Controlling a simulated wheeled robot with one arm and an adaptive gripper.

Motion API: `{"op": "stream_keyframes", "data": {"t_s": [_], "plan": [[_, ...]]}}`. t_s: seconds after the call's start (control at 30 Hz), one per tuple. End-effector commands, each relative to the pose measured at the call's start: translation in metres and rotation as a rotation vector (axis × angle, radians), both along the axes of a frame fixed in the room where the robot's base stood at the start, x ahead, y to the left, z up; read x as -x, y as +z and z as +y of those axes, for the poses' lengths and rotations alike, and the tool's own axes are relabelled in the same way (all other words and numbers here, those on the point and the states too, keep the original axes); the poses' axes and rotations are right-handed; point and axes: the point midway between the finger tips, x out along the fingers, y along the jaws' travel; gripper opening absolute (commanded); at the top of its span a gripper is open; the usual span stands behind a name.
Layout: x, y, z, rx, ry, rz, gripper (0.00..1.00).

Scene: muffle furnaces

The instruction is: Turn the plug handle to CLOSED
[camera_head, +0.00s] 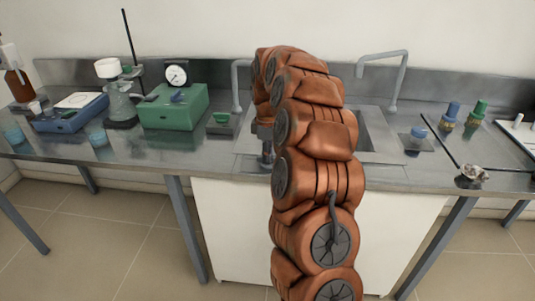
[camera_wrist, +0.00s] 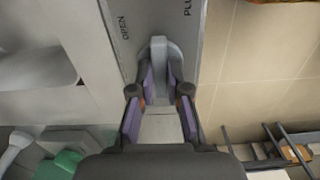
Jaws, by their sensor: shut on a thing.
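The plug handle (camera_wrist: 158,52) is a grey lever with a rounded end on a narrow grey plate (camera_wrist: 150,18) in the wrist view. The plate carries the word OPEN at left and the cut-off letters PLU at upper right. My gripper (camera_wrist: 161,86) has purple-padded fingers on both sides of the handle and is shut on it. Where the handle points relative to a CLOSED mark cannot be told, as no such mark shows. In the head view my arm hides the handle, and only a dark part of my gripper shows beside the sink.
The steel bench (camera_head: 220,151) holds a green box with a dial (camera_head: 172,108), a blue device (camera_head: 70,115) and glass beakers at left. A sink with a curved tap (camera_head: 398,75) lies behind my arm. Small bottles (camera_head: 476,112) and a rod stand at right.

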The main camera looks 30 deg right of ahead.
Motion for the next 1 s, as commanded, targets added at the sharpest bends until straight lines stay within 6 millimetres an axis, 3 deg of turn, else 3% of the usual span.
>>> {"op": "stream_keyframes", "data": {"t_s": [0.67, 0.7, 0.9, 1.0], "plan": [[-0.0005, 0.0002, 0.0013, -0.002, 0.063, -0.001, 0.0], [-0.0005, 0.0002, 0.0013, -0.002, 0.063, -0.001, 0.17], [-0.0003, 0.0001, 0.0007, -0.001, 0.062, -0.001, 0.38], [-0.0001, 0.0001, 0.0006, -0.001, 0.062, 0.0, 0.41]]}}
